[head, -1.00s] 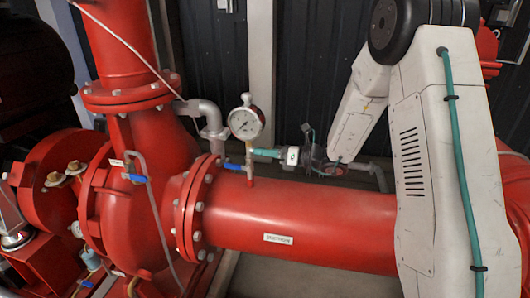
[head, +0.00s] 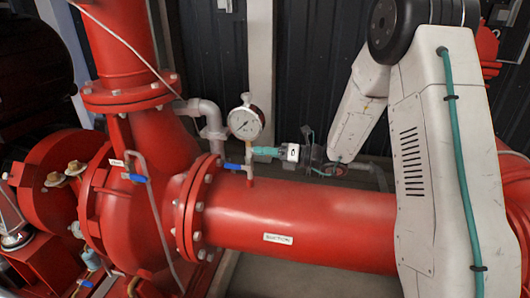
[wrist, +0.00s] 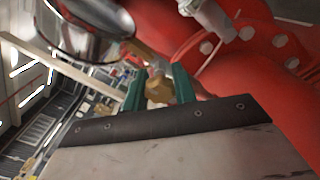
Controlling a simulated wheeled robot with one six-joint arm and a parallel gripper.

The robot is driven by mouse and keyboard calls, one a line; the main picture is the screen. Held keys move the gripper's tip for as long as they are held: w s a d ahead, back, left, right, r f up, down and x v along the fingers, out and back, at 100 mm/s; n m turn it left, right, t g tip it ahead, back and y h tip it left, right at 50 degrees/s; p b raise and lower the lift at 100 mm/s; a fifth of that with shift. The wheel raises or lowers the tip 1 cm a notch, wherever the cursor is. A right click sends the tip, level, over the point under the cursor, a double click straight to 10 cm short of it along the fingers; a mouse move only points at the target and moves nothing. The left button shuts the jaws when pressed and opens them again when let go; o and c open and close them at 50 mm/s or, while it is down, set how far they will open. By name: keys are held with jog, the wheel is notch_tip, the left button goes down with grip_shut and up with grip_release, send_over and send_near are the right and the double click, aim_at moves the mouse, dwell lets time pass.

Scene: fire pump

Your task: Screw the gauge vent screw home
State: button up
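The round white-faced pressure gauge (head: 245,122) stands on a thin stem above the red pipe (head: 310,225). My gripper (head: 256,151) reaches in from the right, with its teal fingers at the stem just below the gauge. In the wrist view, a brass piece, apparently the vent screw (wrist: 158,88), sits between the fingertips of my gripper (wrist: 160,86). The fingers look closed against its sides, though the contact is partly hidden. In the head view the fingers hide the screw. How deep it sits cannot be told.
A blue-handled valve (head: 233,167) sits low on the gauge stem, close to my fingers. A grey elbow pipe (head: 211,115) rises left of the gauge. A large bolted flange (head: 197,208) is at the left. The dark wall stands behind.

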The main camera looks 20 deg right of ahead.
jog(key=o, duration=0.4)
jog(key=v, duration=0.8)
